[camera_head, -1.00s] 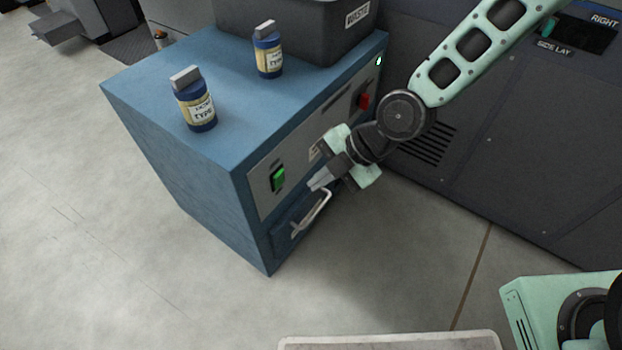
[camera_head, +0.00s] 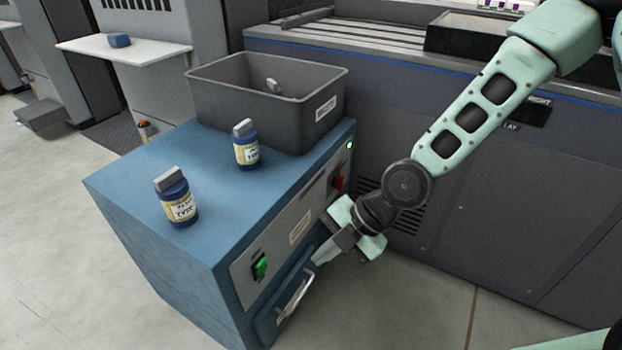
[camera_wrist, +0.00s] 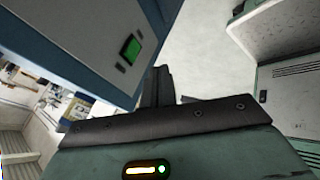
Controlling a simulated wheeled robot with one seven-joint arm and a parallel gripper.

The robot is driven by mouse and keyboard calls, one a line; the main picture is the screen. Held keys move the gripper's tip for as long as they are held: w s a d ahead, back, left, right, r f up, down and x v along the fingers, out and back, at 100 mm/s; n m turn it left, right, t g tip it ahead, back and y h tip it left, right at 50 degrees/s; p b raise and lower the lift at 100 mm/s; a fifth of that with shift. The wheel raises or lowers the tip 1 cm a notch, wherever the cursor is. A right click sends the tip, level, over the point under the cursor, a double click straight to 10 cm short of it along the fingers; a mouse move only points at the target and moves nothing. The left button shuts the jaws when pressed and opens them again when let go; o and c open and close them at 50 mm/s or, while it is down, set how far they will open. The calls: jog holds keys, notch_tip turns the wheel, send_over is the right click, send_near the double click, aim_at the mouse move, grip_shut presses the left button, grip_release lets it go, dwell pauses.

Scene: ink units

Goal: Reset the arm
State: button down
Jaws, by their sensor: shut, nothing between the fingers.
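My gripper (camera_head: 322,258) is at the front of a blue cabinet (camera_head: 140,190), beside the silver handle (camera_head: 295,293) of its drawer (camera_head: 275,318). The fingers are shut with nothing between them. I cannot tell whether they touch the handle. My mint-green arm reaches in from the upper right. In the wrist view my gripper (camera_wrist: 163,85) shows at the middle, with the cabinet's front panel (camera_wrist: 85,35) and green switch (camera_wrist: 131,48) at the upper left.
Two blue bottles with grey caps, a front one (camera_head: 177,199) and a rear one (camera_head: 246,146), stand on the cabinet top. A grey bin (camera_head: 235,100) sits behind them. A large dark machine (camera_head: 480,215) stands at the right. Pale floor (camera_head: 60,270) is clear at the left.

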jog(key=s+d+r+m+h, duration=0.4)
jog(key=s+r+m, duration=0.3)
jog(key=m, duration=0.3)
jog(key=s+d+r+m+h, duration=0.35)
jog(key=s+r+m, duration=0.4)
jog(key=m, duration=0.25)
notch_tip(320, 180, up, 31)
jog(key=p, duration=3)
jog(key=shift+s+d, duration=0.15)
jog(key=shift+d, duration=0.05)
jog(key=shift+f+y, duration=0.1)
jog(key=shift+y, duration=0.15)
